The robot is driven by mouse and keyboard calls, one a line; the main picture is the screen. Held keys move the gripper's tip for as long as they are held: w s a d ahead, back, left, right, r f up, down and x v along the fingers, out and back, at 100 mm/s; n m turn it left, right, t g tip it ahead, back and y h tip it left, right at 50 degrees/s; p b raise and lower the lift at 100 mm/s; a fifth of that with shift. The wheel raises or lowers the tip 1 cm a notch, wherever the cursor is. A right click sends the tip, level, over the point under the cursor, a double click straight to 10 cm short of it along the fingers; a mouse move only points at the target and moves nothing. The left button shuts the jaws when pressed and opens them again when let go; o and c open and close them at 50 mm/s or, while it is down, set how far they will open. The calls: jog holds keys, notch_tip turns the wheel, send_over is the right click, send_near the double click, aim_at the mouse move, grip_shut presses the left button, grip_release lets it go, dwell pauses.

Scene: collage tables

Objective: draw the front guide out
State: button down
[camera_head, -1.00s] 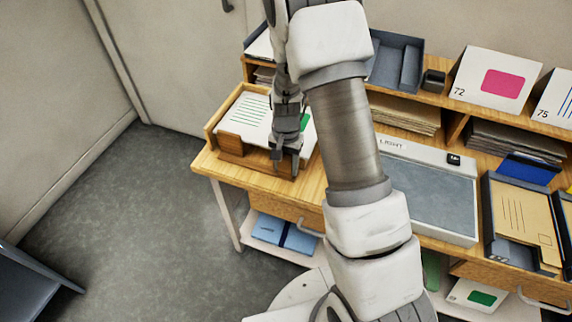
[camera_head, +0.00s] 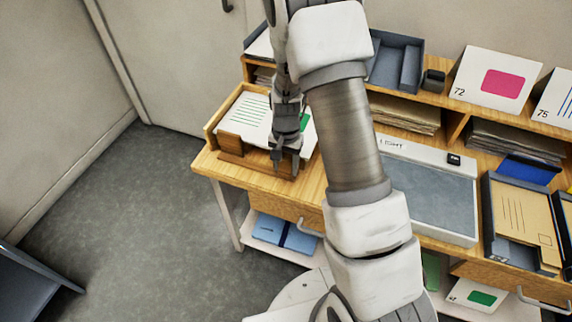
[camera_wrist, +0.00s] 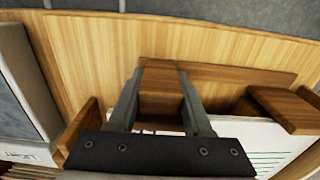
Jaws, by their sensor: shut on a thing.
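A shallow wooden paper tray (camera_head: 212,128) sits at the left end of the table, with a stack of white sheets (camera_head: 250,118) in it. The front guide (camera_wrist: 161,82) is a brown wooden piece at the tray's near side. My gripper (camera_head: 286,160) is at the tray's front right corner. In the wrist view, my gripper (camera_wrist: 160,92) is shut on the guide, one finger on each side of it. A darker wooden strip (camera_wrist: 240,74) runs behind it. Whether the guide and strip are joined is unclear. My arm hides part of the tray.
A brown block (camera_head: 230,143) stands at the tray's front left. The light table (camera_head: 430,195) is to the right, past my arm. The table edge is close in front, with a drawer and handle (camera_head: 308,228) below. Grey floor lies left.

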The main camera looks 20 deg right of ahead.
dwell(0.3)
jog(key=shift+s+a, duration=0.75)
jog(key=shift+s, duration=0.25)
jog(key=shift+s+a, duration=0.75)
jog(key=shift+s, duration=0.25)
jog(key=shift+c, duration=1.6)
grip_release()
notch_tip(320, 180, up, 17)
jog(key=p, duration=0.2)
jog(key=shift+r+p, duration=0.2)
jog(key=shift+p, duration=0.2)
